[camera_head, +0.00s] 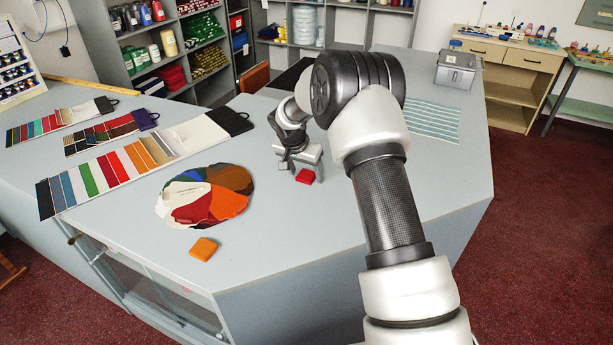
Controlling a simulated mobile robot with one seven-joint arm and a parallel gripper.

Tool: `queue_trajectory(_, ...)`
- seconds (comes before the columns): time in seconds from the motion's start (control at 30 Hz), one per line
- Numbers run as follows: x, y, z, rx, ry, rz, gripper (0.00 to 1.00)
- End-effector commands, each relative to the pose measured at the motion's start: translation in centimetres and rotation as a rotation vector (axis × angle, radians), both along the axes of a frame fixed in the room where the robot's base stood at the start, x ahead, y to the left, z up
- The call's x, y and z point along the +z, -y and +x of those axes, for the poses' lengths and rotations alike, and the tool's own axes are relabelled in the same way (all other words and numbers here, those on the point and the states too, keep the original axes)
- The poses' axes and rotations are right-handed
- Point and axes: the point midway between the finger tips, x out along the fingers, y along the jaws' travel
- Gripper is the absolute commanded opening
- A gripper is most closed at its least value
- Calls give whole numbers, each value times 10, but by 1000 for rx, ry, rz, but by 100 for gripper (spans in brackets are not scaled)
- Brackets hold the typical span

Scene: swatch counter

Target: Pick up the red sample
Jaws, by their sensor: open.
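The red sample (305,177) is a small red block lying on the grey counter (330,235), near the middle of the view. My gripper (302,172) points down just above and around it, with its fingers close to the block. The jaws are open. I cannot tell whether either finger touches the red sample. My arm comes in from the lower right and passes in front of the counter behind the gripper.
An orange block (204,249) lies near the counter's front edge. A multicoloured round fan of swatches (182,198) lies left of my gripper. Several swatch cards (128,168) lie further left. A striped teal sheet (433,121) and a grey box (456,70) are at the right.

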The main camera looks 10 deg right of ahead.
Motion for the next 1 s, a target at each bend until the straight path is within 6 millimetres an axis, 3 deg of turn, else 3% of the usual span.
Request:
queue_trajectory(0.13,0,0,0,0,0,0,61)
queue_trajectory(0.37,1,0,0,1,0,0,23)
queue_trajectory(0.67,5,0,0,0,2,0,21)
queue_trajectory(1.0,65,-1,1,0,5,0,21)
